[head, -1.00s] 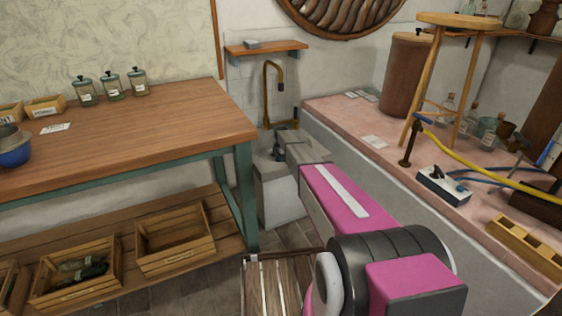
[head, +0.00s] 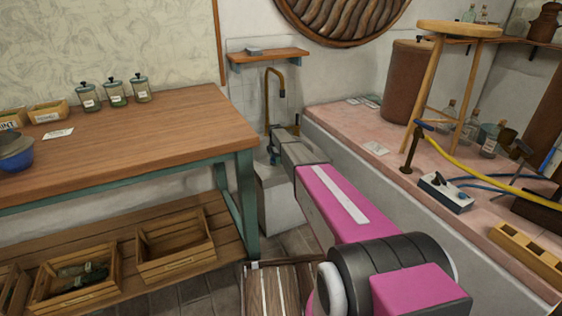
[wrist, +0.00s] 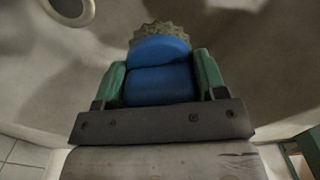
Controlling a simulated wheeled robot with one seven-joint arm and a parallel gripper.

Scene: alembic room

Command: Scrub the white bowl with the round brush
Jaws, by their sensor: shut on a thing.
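In the wrist view my gripper (wrist: 160,72) is shut on a blue block-like handle with a ring of pale bristles at its far end, the round brush (wrist: 161,52). A green finger stands on each side of it. Behind the brush is a smooth, curved grey-white surface (wrist: 260,65) with a round ring, like a drain, at the upper left. I cannot tell whether the bristles touch it. In the head view my arm reaches into the corner below the tap, and its end is mostly hidden. I cannot make out a separate white bowl.
A brass tap (head: 268,95) stands in the corner beneath a small shelf (head: 268,58). A wooden table (head: 130,135) with jars and a blue vessel (head: 15,152) is on the left. A pink-topped counter (head: 360,135) with a stool and hoses is on the right.

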